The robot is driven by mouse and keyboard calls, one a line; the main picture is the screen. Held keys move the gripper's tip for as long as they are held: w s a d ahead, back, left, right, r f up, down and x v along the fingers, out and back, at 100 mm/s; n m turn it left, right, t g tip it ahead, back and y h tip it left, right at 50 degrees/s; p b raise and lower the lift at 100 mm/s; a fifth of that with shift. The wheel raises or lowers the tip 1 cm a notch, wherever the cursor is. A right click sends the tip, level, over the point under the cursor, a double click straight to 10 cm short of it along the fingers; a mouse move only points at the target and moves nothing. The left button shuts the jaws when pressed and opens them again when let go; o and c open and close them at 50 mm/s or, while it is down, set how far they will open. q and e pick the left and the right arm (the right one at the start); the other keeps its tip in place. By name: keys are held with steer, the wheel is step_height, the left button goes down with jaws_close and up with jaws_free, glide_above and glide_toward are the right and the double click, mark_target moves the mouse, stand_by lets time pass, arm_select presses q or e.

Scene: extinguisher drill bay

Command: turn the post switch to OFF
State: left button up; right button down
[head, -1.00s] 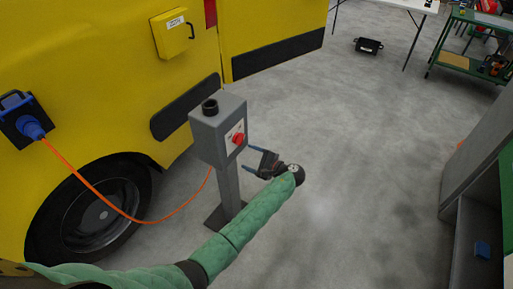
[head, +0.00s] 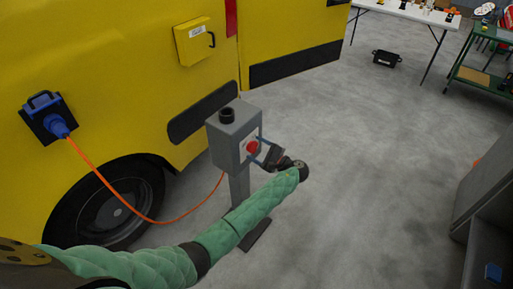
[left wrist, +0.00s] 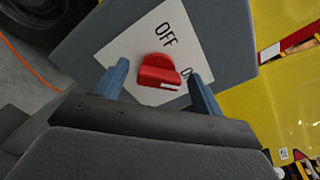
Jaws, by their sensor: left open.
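The grey post (head: 235,135) stands in front of the yellow vehicle, with a red knob (head: 252,147) on a white plate on its face. In the left wrist view the red knob (left wrist: 158,72) sits between the blue fingers. The word OFF (left wrist: 166,35) shows above it. A second label beginning with O is partly hidden by the right-hand finger. The knob's white mark is at its lower right end, on the second label's side rather than toward OFF. My left gripper (head: 259,152) is open, its fingers either side of the knob, with gaps visible. My right gripper is out of view.
A blue plug (head: 57,124) with an orange cable (head: 108,184) is on the vehicle's side, left of the post. A grey cabinet (head: 488,200) stands at the right. The floor (head: 360,150) between post and cabinet is clear.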

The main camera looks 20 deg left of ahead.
arm_select(q)
steer(key=shift+a, duration=0.2)
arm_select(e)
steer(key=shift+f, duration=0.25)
arm_select(q)
steer(key=c, duration=0.9)
steer(key=shift+c, duration=0.5)
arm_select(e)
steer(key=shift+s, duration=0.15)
arm_select(q)
steer(key=shift+f, duration=0.1)
